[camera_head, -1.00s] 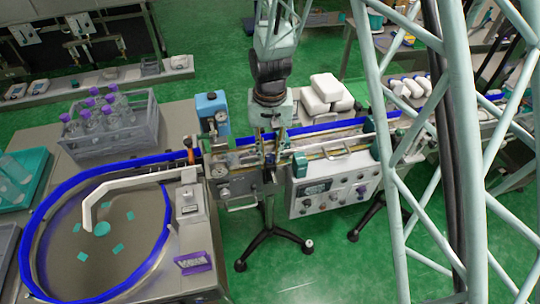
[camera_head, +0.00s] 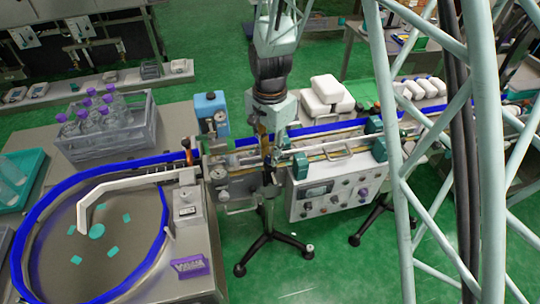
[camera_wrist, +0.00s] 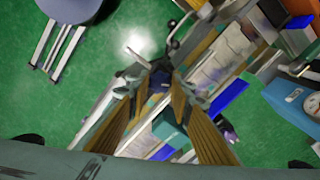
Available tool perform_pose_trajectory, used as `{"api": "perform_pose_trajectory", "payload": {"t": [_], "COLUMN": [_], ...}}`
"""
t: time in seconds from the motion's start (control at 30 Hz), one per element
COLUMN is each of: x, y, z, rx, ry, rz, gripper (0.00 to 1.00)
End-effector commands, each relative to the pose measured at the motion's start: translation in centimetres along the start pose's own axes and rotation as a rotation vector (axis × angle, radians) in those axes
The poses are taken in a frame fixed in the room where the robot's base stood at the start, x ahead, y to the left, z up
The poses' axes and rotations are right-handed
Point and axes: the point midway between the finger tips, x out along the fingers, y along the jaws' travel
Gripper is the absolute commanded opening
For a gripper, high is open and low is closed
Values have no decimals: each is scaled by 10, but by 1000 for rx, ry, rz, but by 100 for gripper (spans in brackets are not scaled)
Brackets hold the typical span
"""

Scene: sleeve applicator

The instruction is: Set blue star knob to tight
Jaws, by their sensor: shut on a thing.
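My gripper (camera_head: 268,172) is at the front side of the conveyor machine, left of the control panel (camera_head: 330,194). In the wrist view its two ribbed brown fingers (camera_wrist: 160,88) converge on a small dark blue piece, the blue star knob (camera_wrist: 158,77). The fingers are closed on it, and they hide most of its shape. In the head view the knob is hidden behind my gripper and wrist. I cannot read any tight mark or the knob's angle.
A blue box with a gauge (camera_head: 211,110) stands behind to the left. A teal block (camera_head: 300,165) sits just right of my gripper. The turntable (camera_head: 60,245) with its blue rim is at left. White bottles (camera_head: 325,92) lie behind the conveyor. A tripod foot (camera_head: 268,238) stands below.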

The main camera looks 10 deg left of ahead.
Motion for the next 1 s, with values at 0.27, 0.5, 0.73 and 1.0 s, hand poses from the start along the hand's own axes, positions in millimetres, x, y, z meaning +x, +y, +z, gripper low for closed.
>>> {"api": "perform_pose_trajectory", "payload": {"t": [0.27, 0.5, 0.73, 1.0], "x": [1, 1, 0, 0], "y": [0, 0, 0, 0], "z": [0, 0, 0, 0], "rx": [221, 399, 517, 574], "ry": [0, 0, 0, 0], "rz": [0, 1, 0, 0], "gripper": [10, 10, 10, 10]}}
